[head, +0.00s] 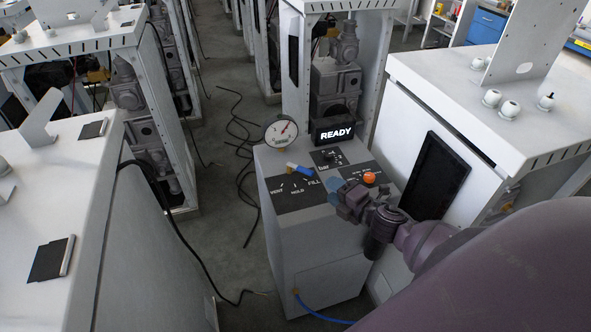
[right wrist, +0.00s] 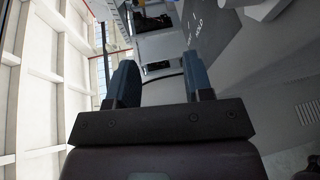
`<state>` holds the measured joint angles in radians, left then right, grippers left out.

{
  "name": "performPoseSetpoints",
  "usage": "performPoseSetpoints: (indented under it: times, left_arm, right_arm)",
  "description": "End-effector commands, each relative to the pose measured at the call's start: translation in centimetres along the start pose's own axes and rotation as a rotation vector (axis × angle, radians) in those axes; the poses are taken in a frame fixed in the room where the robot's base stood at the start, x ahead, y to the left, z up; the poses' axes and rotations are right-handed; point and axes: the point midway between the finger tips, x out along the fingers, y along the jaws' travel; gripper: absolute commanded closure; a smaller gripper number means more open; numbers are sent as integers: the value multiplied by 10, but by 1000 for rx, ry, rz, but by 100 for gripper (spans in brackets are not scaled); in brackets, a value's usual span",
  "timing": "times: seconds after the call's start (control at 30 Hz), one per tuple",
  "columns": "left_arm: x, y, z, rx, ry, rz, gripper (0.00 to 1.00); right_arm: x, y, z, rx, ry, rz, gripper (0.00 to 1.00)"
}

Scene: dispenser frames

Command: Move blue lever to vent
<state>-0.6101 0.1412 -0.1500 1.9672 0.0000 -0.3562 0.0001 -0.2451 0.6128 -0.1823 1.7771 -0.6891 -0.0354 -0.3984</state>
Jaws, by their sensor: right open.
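The blue lever (head: 303,170) sits on the sloped black panel (head: 290,196) on top of the dispenser. The panel is marked VENT, HOLD and FILL from left to right. The lever's blue part lies on the FILL side, with a pale end toward the upper left. My right gripper (head: 335,191) is open and empty, right of the lever and the FILL mark, apart from the lever. In the right wrist view its two blue fingers (right wrist: 160,85) are spread, with part of the lettered panel at the upper right. My left gripper is not in view.
A round gauge (head: 281,131), a READY display (head: 335,134) and an orange button (head: 369,178) are on the same dispenser (head: 325,250). White cabinets stand at left (head: 60,190) and right (head: 480,75). Black cables lie on the floor at left.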

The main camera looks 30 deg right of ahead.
Motion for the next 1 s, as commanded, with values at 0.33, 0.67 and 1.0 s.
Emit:
performPoseSetpoints:
  times: [0.33, 0.67, 1.0]
  left_arm:
    - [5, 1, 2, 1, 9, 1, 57]
    - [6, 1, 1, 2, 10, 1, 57]
    - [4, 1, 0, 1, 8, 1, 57]
  right_arm:
    - [31, 23, 41, -1065, 242, 65, 53]
    - [32, 11, 57, -1555, 393, 69, 53]
    - [68, 4, 47, -1567, 395, 71, 53]
